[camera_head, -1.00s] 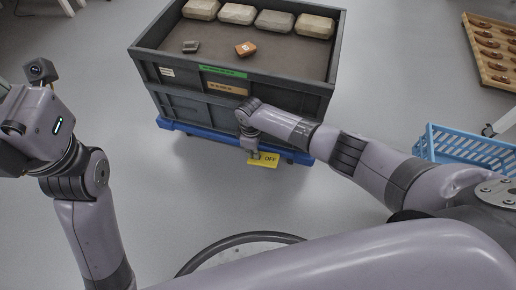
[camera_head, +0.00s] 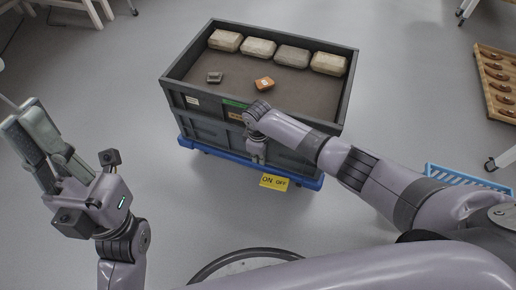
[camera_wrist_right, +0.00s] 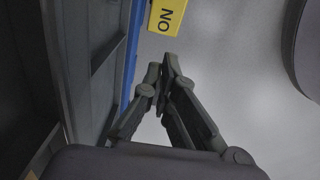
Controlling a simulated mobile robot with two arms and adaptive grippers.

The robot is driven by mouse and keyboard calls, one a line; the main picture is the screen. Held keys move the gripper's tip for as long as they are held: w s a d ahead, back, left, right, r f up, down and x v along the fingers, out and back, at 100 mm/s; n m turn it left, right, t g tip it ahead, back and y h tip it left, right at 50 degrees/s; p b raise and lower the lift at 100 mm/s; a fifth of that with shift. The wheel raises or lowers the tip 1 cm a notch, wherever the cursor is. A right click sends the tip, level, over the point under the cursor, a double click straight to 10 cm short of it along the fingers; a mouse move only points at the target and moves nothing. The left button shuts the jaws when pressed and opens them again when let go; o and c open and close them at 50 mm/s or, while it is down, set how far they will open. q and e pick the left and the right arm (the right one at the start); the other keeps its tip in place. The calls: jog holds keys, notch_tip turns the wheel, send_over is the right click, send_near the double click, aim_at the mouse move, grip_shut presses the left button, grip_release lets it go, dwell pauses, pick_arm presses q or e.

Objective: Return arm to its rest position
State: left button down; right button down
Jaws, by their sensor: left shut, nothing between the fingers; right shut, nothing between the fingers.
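My left gripper (camera_head: 25,122) is at the far left of the head view, raised over bare floor with its fingers together and empty. My right arm reaches in from the right to the front of the dark grey crate (camera_head: 205,127). My right gripper (camera_head: 257,158) hangs low in front of the crate wall and is partly hidden by the wrist. In the right wrist view its fingertips (camera_wrist_right: 162,68) meet with nothing between them. The crate wall (camera_wrist_right: 95,60) runs along the left of that view, apart from the fingertips.
The crate stands on a blue dolly (camera_head: 205,153) with a yellow ON/OFF tag (camera_head: 273,182). Inside lie several pale blocks (camera_head: 258,47), a grey piece (camera_head: 214,77) and an orange-brown sherd (camera_head: 264,83). A blue basket (camera_head: 465,179) and a wooden tray (camera_head: 490,75) are at right.

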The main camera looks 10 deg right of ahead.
jog(key=shift+w+a+r, duration=0.1)
jog(key=shift+a+r, duration=0.05)
jog(key=shift+r, duration=0.65)
